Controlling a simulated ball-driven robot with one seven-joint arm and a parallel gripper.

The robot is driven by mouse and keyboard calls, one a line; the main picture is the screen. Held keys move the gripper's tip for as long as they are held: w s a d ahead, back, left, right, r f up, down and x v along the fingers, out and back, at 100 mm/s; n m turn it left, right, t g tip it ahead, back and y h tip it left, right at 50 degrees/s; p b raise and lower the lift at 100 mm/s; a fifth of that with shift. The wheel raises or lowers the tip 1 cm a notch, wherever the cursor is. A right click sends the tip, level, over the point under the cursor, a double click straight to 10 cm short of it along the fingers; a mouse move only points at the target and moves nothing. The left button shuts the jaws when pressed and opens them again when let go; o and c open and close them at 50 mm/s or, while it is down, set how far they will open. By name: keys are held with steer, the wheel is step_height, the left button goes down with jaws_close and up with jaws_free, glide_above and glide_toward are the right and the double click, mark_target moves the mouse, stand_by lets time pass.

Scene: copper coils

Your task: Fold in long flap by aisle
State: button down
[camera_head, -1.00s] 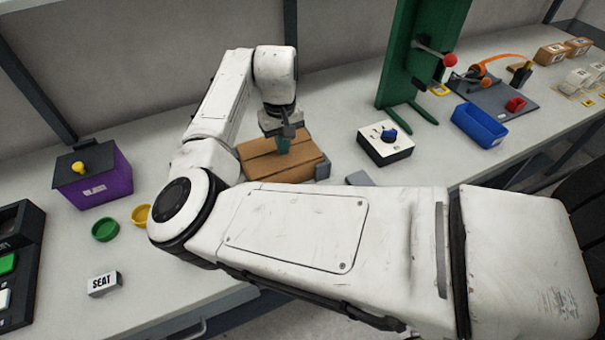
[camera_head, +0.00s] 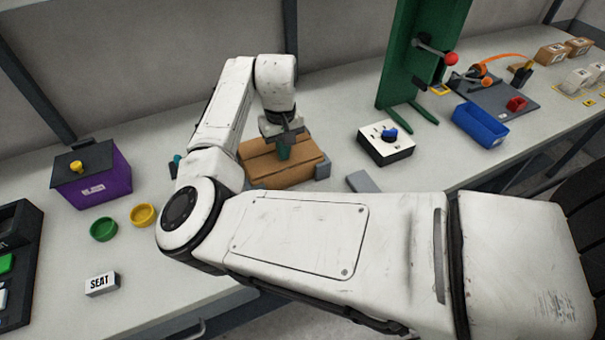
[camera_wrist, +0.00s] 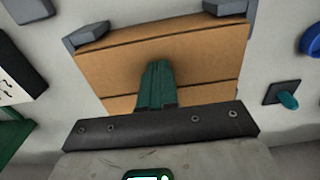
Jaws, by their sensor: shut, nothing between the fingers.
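The brown cardboard box (camera_head: 262,170) sits on the bench under my gripper, and its top shows in the wrist view (camera_wrist: 205,60). The long flap on the aisle side (camera_wrist: 120,62) appears to lie about level across the top. A straight seam runs between the top panels, partly behind my fingers. My gripper (camera_head: 284,155) points down over the middle of the box. Its green fingers (camera_wrist: 158,66) are shut with nothing between them. They are at or just above the cardboard; I cannot tell whether they touch. The far part of the top is hidden behind the gripper in the wrist view.
Grey corner blocks (camera_wrist: 86,35) (camera_wrist: 226,8) stand at the box's aisle-side corners. A loose grey block (camera_head: 360,181) lies to the right. A white dial box (camera_head: 386,148) and green press (camera_head: 400,60) stand farther right. A purple bin (camera_head: 95,180) and round cups (camera_head: 143,215) are left.

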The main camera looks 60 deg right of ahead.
step_height(320, 180, up, 10)
steer(key=p, duration=0.8)
steer(key=shift+p, duration=0.35)
steer(key=shift+f, duration=0.1)
stand_by(0.4)
